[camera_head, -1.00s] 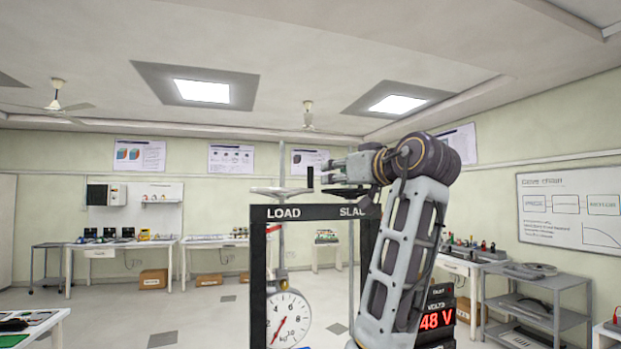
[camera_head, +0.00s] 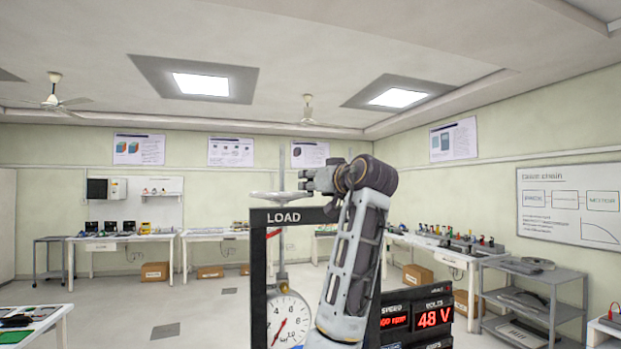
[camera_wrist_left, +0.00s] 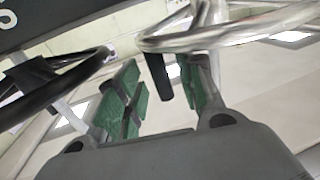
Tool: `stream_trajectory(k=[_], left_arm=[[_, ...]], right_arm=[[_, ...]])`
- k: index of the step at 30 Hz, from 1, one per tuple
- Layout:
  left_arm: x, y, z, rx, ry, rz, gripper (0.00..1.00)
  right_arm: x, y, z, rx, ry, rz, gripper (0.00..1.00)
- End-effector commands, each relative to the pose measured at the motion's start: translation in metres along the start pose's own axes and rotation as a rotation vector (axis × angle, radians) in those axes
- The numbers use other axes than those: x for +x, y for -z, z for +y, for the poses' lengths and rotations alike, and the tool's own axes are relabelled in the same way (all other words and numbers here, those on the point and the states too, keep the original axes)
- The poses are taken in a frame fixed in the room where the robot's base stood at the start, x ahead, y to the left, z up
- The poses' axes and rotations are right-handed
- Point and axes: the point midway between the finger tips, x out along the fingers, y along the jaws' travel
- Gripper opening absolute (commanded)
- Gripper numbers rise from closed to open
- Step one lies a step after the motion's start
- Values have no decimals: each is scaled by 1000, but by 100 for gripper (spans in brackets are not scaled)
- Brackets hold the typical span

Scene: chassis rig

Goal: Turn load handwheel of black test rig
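The black test rig (camera_head: 259,270) stands in front of me, with LOAD lettered on its top beam. The silver load handwheel (camera_head: 268,196) lies flat on a spindle above the beam; its rim and spokes show in the left wrist view (camera_wrist_left: 225,35). A black upright handle (camera_wrist_left: 158,76) on it shows between my left fingers. My left gripper (camera_head: 307,180) is at the wheel's right side. In the left wrist view its green-padded fingers stand apart, with gaps beside the handle. My right gripper is out of view.
A black wheel rim (camera_wrist_left: 50,85) lies close to the left finger in the wrist view. A round dial (camera_head: 288,321) hangs inside the frame. A red-digit display (camera_head: 433,318) stands right of my arm. Benches and a shelf trolley (camera_head: 520,295) line the room.

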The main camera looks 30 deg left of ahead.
Motion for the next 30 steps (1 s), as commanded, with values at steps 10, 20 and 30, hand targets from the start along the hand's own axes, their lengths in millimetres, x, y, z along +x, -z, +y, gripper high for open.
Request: stream_trajectory(k=[10, 20, 30], left_arm=[[16, 0, 0, 1, 0, 0, 37], [16, 0, 0, 0, 0, -1, 23], [16, 0, 0, 0, 0, 0, 0]], right_arm=[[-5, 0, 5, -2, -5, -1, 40], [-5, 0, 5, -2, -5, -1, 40], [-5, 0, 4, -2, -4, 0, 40]])
